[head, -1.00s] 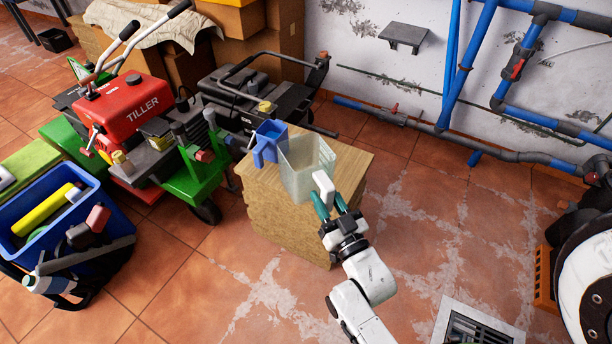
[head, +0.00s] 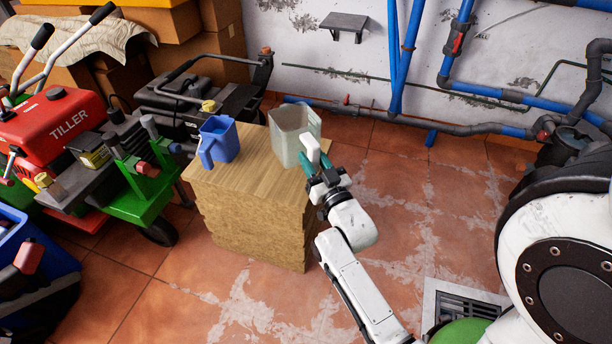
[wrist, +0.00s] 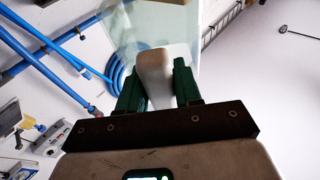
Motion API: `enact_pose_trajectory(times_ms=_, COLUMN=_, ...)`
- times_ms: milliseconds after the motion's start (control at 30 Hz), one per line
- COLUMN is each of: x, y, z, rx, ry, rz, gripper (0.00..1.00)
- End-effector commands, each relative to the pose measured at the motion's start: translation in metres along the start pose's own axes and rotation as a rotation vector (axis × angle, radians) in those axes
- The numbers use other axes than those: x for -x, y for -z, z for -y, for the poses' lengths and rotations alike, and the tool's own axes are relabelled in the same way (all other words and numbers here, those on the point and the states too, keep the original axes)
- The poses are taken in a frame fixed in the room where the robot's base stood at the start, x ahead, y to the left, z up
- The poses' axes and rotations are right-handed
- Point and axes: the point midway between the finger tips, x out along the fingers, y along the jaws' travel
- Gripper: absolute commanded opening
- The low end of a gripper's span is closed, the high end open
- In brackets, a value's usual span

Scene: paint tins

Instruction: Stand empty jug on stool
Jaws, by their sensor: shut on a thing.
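A clear, see-through jug (head: 290,133) with a pale handle shows over the back right part of the wooden block top. I see nothing in it, though its bottom is unclear. My gripper (head: 318,160) is shut on its handle, from the right. In the wrist view the green fingers of my gripper (wrist: 158,90) sit on both sides of the handle (wrist: 153,68), with the clear wall (wrist: 150,22) beyond. The jug looks upright; I cannot tell whether it touches the top. A blue jug (head: 218,140) stands on the left of the block (head: 250,172), blue inside.
A round green top (head: 462,333), perhaps a stool, is partly hidden by my body at the bottom right, beside a floor grate (head: 455,302). A red tiller (head: 60,125) and dark machine stand left. Blue pipes (head: 410,40) line the wall. Floor right of the block is open.

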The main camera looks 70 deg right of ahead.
Motion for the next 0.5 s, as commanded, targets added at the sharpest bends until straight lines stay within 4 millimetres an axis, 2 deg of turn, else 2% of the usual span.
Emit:
enact_pose_trajectory(times_ms=33, x=-0.005, y=-0.015, z=-0.001, rx=0.000, ry=0.001, rz=-0.003, gripper=0.00)
enact_pose_trajectory(times_ms=100, x=-0.011, y=-0.025, z=-0.001, rx=0.001, ry=0.001, rz=-0.004, gripper=0.00)
enact_pose_trajectory(times_ms=367, x=-0.020, y=-0.041, z=-0.003, rx=0.002, ry=0.001, rz=-0.003, gripper=0.00)
enact_pose_trajectory(times_ms=500, x=-0.023, y=-0.057, z=-0.004, rx=0.001, ry=0.000, rz=-0.002, gripper=0.00)
